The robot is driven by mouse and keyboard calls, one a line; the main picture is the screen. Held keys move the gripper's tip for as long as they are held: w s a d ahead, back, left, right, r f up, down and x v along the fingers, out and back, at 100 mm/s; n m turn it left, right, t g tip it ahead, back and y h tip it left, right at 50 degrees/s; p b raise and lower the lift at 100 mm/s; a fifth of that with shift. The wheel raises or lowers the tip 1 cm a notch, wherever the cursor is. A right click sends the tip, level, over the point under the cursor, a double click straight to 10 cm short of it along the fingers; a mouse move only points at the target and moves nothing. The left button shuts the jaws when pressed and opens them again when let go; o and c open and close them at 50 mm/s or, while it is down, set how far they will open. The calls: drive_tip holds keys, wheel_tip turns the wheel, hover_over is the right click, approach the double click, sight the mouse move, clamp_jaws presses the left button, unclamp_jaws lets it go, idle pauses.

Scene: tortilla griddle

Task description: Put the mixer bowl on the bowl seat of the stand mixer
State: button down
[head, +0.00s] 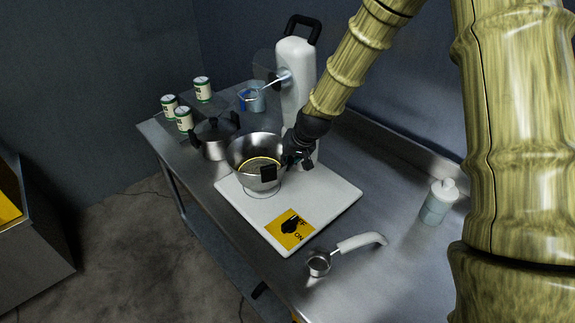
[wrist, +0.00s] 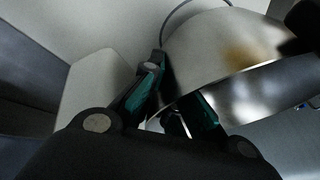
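The mixer bowl (head: 241,154) is a shiny metal bowl with a dark block on its near side. In the head view it is over the bowl seat (head: 263,194), a thin ring on the stand mixer's white base (head: 332,195). I cannot tell if it rests on the ring or hangs just above it. The white stand mixer (head: 296,88) rises behind. My gripper (head: 292,160) is at the bowl's right rim. In the wrist view my gripper (wrist: 176,85) has one finger on each side of the bowl's wall (wrist: 215,45), apparently shut on it.
A metal pot (head: 213,140) stands close left of the bowl, with several cans (head: 184,119) behind. A blue-handled clear cup (head: 257,97) is near the mixer. A portafilter-like tool (head: 345,248) lies in front, a bottle (head: 438,203) at right. The steel counter (head: 385,265) is clear between them.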

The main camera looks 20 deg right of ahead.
drive_tip(key=shift+f+p, duration=0.9)
drive_tip(key=shift+f, duration=0.85)
drive_tip(key=shift+f, duration=0.15)
drive_tip(key=c, duration=1.6)
unclamp_jaws()
drive_tip(key=shift+c, duration=0.2)
drive_tip(key=shift+d+r, duration=0.15)
drive_tip(key=shift+r, duration=0.35)
drive_tip(key=b+v, duration=0.3)
drive_tip(key=v, duration=0.8)
drive_tip(key=shift+s, duration=0.25)
